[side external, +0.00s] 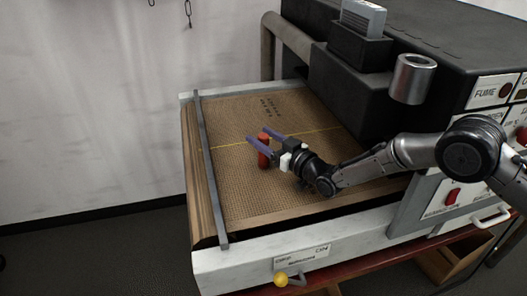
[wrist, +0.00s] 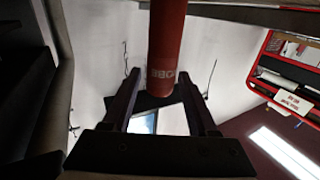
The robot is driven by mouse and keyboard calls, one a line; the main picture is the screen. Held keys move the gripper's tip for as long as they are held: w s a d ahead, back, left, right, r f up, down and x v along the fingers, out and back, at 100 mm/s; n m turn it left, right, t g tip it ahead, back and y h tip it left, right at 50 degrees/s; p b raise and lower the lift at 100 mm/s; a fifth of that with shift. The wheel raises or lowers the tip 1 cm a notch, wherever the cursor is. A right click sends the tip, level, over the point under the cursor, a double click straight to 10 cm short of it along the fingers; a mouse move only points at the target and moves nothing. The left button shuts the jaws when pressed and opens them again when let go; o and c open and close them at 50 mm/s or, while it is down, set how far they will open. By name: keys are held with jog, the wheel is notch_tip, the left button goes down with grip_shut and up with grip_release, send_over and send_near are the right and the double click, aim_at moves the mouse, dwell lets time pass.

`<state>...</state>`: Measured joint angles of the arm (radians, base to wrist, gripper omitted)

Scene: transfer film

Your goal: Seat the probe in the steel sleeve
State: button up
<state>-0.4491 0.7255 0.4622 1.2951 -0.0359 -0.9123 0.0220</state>
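The probe (side external: 263,159) is a red cylinder standing upright on the brown mesh belt. It also shows large in the wrist view (wrist: 167,40), with white lettering on its lower part in that picture. My gripper (side external: 259,141) reaches in from the right, low over the belt, with its two purple fingers spread on either side of the probe. In the wrist view the fingers are apart, with a gap beside the left one; contact on the right is unclear. The steel sleeve (side external: 412,82) is a shiny upright cylinder with an open top, at the black housing on the right.
The mesh belt (side external: 235,190) is otherwise clear, with a grey bar (side external: 209,170) along its left side. A black machine housing (side external: 350,95) rises behind, carrying a black holder with a grey block (side external: 363,18). A yellow knob (side external: 281,280) sits at the front edge.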

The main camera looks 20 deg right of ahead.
grip_shut()
jog(key=shift+r, duration=0.15)
